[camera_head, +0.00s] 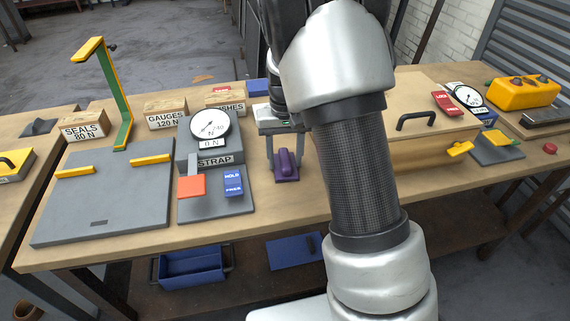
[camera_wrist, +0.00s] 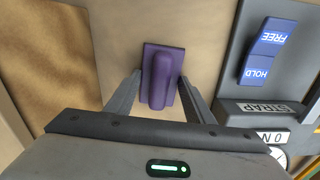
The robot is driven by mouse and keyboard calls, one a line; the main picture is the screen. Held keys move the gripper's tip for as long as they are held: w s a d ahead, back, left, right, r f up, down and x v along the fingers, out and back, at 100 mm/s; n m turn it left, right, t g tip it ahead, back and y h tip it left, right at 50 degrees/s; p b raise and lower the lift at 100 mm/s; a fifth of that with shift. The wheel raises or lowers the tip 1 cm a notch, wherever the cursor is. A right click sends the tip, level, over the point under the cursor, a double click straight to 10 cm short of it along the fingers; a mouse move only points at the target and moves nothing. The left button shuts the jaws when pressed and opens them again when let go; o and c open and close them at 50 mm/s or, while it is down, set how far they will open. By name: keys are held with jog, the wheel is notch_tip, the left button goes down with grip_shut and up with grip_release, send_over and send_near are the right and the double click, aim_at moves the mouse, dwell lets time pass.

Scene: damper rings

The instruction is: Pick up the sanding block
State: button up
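The sanding block is a purple block with a rounded raised grip (camera_head: 287,165). It lies on the wooden bench, right of the strap gauge. In the wrist view the purple block (camera_wrist: 162,75) is centred between my fingertips, its grip running lengthwise away from me. My gripper (camera_head: 284,150) is above the block, pointing down, with its two fingers spread. In the wrist view my gripper (camera_wrist: 160,78) is open, with one finger on each side of the block. Small gaps seem to separate the fingertips from it; contact is hard to judge.
The strap gauge (camera_head: 213,160) with its HOLD/FREE switch (camera_head: 233,182) stands close left of the block. A grey board (camera_head: 100,195) with yellow bars is farther left. A wooden box (camera_head: 425,151) with a black handle stands right. Bare bench (camera_head: 310,200) lies in front.

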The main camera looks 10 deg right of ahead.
aim_at(285, 157)
jog(key=c, duration=0.4)
jog(key=shift+o, duration=0.2)
notch_tip(285, 157, up, 10)
jog(key=shift+p, duration=1.2)
